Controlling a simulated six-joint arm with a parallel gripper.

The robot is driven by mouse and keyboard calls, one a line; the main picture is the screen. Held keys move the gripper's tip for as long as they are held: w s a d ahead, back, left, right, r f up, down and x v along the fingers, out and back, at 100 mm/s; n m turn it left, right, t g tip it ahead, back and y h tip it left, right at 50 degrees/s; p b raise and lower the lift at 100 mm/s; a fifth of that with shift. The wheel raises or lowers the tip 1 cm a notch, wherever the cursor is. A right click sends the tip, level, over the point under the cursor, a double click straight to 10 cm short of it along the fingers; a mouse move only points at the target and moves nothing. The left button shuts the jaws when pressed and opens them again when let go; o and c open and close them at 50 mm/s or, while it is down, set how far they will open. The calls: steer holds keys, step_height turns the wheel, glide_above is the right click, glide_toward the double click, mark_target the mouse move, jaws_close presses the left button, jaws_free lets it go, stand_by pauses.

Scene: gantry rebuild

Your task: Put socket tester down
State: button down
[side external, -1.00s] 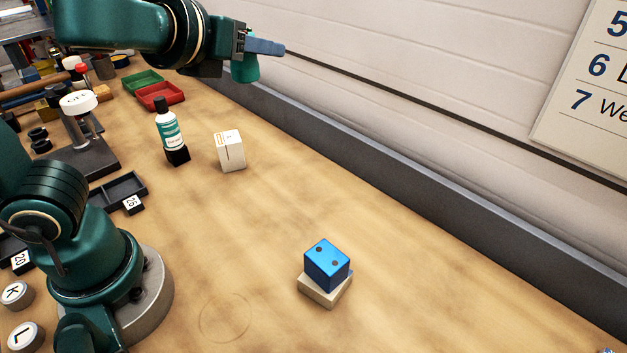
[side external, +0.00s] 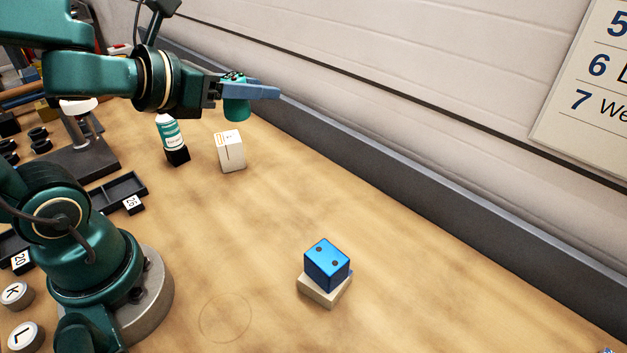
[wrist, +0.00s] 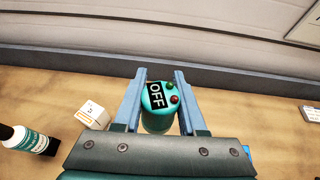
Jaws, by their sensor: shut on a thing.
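The socket tester (side external: 236,106) is a small teal-green cylinder.
A white box (side external: 231,152) and a teal-and-white bottle (side external: 170,133) on a black block stand on the bench. A blue block with dark spots (side external: 326,264) sits on a pale base (side external: 325,291). Black trays (side external: 118,190) lie at left.

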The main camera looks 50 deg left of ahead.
steer(key=w+d+r+m+g+h, duration=0.1)
steer(key=w+d+m+g+h, duration=0.2)
steer(key=d+m+h, duration=0.55)
steer(key=w+d+m+g+h, duration=0.3)
steer(key=w+d+m+h, duration=0.1)
steer(key=d, duration=0.9)
steer(key=s+d+f+m+g+h, duration=0.2)
steer(key=s+d+f+m+g, duration=0.25)
steer(key=d+m+g, duration=0.35)
steer(key=shift+s+d+f+m+g+y, duration=0.5)
steer(key=shift+s+d+f+m+g, duration=0.6)
steer(key=shift+s+f, duration=1.05)
steer(key=shift+s+d+f+m+g+y, duration=0.45)
steer(key=shift+s+d+f+m+g, duration=0.65)
steer(key=shift+f, duration=1.85)
steer(key=shift+s+d+f+m+g+y, duration=0.6)
steer(key=shift+s+f+g, duration=1.1)
steer(key=shift+f, duration=0.85)
steer(key=shift+s+f, duration=0.1)
steer(key=shift+f, duration=0.5)
steer(key=shift+c, duration=2)
jaws_free()
steer(key=shift+r, duration=0.1)
